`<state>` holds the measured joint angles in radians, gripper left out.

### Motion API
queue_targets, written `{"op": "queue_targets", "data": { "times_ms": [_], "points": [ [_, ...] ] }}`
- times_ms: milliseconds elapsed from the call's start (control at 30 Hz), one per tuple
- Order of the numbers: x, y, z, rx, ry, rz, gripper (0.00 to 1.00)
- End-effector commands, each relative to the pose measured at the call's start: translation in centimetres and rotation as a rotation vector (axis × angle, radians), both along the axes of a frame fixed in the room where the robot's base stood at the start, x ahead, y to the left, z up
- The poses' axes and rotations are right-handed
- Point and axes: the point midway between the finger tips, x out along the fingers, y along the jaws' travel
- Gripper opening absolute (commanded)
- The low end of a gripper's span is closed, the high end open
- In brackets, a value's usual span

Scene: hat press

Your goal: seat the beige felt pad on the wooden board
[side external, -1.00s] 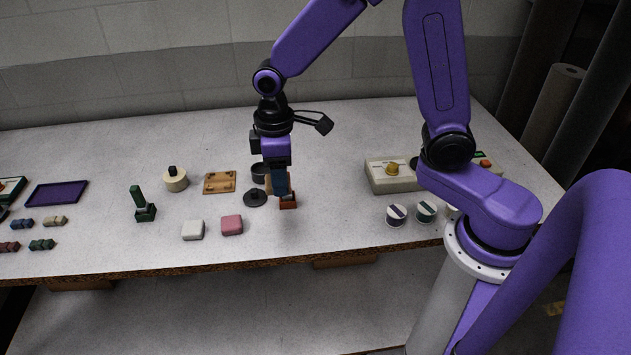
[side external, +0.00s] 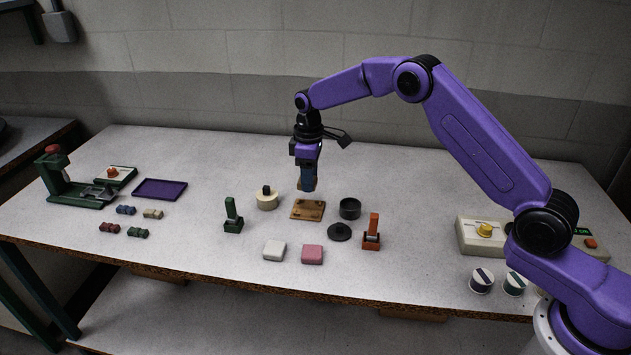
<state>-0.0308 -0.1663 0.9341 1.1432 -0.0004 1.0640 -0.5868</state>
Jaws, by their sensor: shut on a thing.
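The wooden board (side external: 296,210) lies flat on the table, left of the dark round cup. My gripper (side external: 307,187) points straight down, its blue fingertips just above the board's far edge in the picture. It is shut on a small tan piece (side external: 315,186), which looks like the beige felt pad. The fingers hide most of this piece, so its shape and tilt are unclear. A gap shows between the fingertips and the board, and the piece does not appear to touch it.
Near the board stand a cream cylinder with a black knob (side external: 267,201), a dark cup (side external: 350,209), a black lid (side external: 339,233), a green stand (side external: 232,217) and an orange stand (side external: 371,236). White (side external: 273,251) and pink (side external: 312,255) blocks lie in front.

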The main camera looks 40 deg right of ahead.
Motion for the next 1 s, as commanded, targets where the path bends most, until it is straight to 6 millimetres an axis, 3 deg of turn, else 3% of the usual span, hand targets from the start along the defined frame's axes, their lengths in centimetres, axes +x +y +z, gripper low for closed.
{"op": "queue_targets", "data": {
  "times_ms": [367, 1000],
  "points": [
    [1.1, -0.7, -1.4, -0.001, 0.001, 0.002, 0.21],
    [1.0, -0.6, -6.5, 0.000, 0.000, 0.001, 0.21]
  ]
}}
